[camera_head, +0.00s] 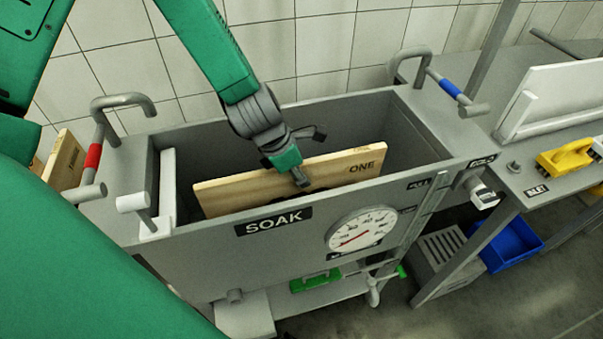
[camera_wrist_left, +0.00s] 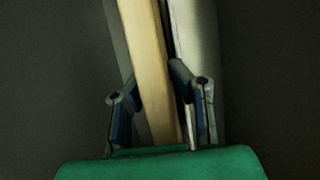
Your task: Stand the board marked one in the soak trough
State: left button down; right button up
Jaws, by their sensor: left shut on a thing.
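The wooden board marked ONE (camera_head: 345,167) stands on edge inside the soak trough (camera_head: 185,243), with its upper part showing above the front rim. Its lower part is hidden by the trough's front wall. My left gripper (camera_head: 298,177) reaches down from above and is shut on the board near the middle of its top edge. In the left wrist view the board (camera_wrist_left: 150,65) runs between the two fingers of the gripper (camera_wrist_left: 160,110). I cannot tell whether the board's bottom touches the trough floor. My right gripper is not in view.
A red-banded tap (camera_head: 93,155) and a blue-banded tap (camera_head: 450,88) flank the trough. Another wooden board (camera_head: 65,165) stands at the left. A dial (camera_head: 362,230) is on the trough's front. A bench with a yellow brush (camera_head: 567,157) is at right, above a blue bin (camera_head: 512,245).

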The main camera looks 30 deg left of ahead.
pick_arm(q)
jog(key=c, duration=1.4)
grip_release()
jog(key=shift+o, duration=0.2)
jog(key=v, duration=1.2)
